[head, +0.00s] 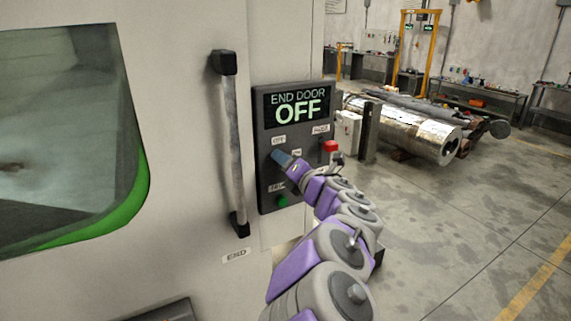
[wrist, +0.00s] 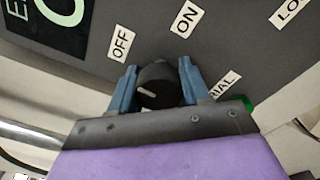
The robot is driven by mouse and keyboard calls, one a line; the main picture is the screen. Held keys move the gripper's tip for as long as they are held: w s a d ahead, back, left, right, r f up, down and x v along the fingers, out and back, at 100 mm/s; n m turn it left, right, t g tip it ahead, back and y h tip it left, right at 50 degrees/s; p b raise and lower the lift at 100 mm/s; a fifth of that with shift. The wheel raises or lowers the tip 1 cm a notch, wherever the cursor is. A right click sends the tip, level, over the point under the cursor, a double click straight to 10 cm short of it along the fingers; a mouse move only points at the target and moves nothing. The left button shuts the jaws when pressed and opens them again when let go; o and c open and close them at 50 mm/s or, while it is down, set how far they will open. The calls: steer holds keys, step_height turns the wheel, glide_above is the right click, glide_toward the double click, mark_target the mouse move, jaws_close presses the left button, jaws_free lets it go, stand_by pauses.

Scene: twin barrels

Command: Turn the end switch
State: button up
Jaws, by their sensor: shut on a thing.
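The end switch (wrist: 157,86) is a round black knob with a pale pointer mark, on a dark control panel (head: 262,160). In the wrist view the pointer is turned towards the OFF label (wrist: 121,44), with the ON label (wrist: 187,19) on the other side. My gripper (wrist: 155,88) has its two blue fingers on either side of the knob, shut on it. In the head view my gripper (head: 282,158) reaches the panel and hides the knob. The panel's display (head: 297,107) reads END DOOR OFF.
A long vertical door handle (head: 232,145) stands left of the panel, beside a green-edged window (head: 65,140). A green button (head: 282,201) is below my gripper, and a red part (head: 330,146) is to its right. Metal barrels (head: 415,130) lie behind; the right floor is open.

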steer(key=shift+a+f, duration=0.1)
steer(key=shift+f, duration=0.05)
steer(key=shift+c, duration=1.8)
steer(key=shift+f, duration=0.1)
steer(key=shift+m+p, duration=0.3)
steer(key=m+p, duration=0.2)
steer(key=m, duration=0.1)
steer(key=m+p, duration=0.3)
steer(key=m, duration=0.1)
steer(key=m+p, duration=0.3)
steer(key=m, duration=0.1)
steer(key=shift+m+p, duration=0.3)
steer(key=shift+m, duration=0.1)
steer(key=shift+m+p, duration=1.45)
steer(key=shift+m, duration=0.45)
steer(key=shift+r+m+t+p, duration=0.25)
steer(key=shift+m+t+p, duration=0.05)
steer(key=shift+m, duration=0.2)
